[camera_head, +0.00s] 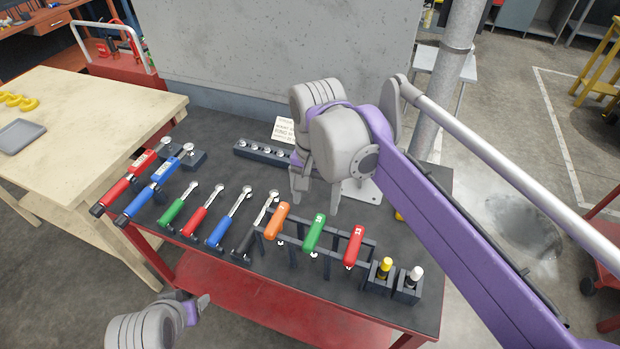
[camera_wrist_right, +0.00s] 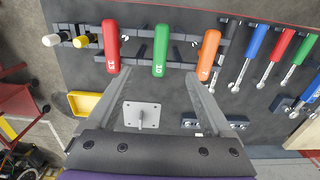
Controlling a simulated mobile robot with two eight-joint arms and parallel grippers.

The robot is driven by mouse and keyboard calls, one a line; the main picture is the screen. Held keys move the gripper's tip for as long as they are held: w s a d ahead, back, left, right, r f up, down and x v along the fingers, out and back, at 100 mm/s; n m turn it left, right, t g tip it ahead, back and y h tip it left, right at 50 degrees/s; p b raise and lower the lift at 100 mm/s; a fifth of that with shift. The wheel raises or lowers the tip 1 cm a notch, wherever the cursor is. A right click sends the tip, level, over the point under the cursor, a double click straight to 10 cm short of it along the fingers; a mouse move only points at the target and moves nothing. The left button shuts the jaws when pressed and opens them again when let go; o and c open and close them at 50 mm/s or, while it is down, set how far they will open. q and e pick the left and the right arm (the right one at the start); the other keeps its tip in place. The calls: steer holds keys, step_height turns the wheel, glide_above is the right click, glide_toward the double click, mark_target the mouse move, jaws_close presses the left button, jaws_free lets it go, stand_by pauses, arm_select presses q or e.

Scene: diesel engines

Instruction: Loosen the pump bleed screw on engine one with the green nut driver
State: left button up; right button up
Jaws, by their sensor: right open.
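My right gripper (camera_head: 316,193) is open and empty, pointing down behind and above the rack. In the right wrist view its fingertips (camera_wrist_right: 161,76) lie apart on either side of the green handle's line, without visibly touching it. My left gripper (camera_head: 200,303) is low in front of the table; its jaw opening is unclear. No engine or bleed screw shows.
Several wrenches (camera_head: 220,230) line the left, and yellow and white markers (camera_head: 384,268) stand right. A plate with a post (camera_wrist_right: 142,115) lies behind the rack.

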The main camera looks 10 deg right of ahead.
mark_target(314, 230)
steer(key=shift+s+f+b, duration=0.15)
steer(key=shift+f+b, duration=0.25)
steer(key=shift+f, duration=0.85)
steer(key=shift+f+b, duration=2.3)
steer(key=shift+f, duration=1.9)
arm_select(q)
steer(key=s+f, duration=0.3)
steer(key=f, duration=0.5)
steer(key=shift+s+g, duration=0.25)
steer(key=shift+g, duration=0.15)
steer(key=shift+r, duration=0.2)
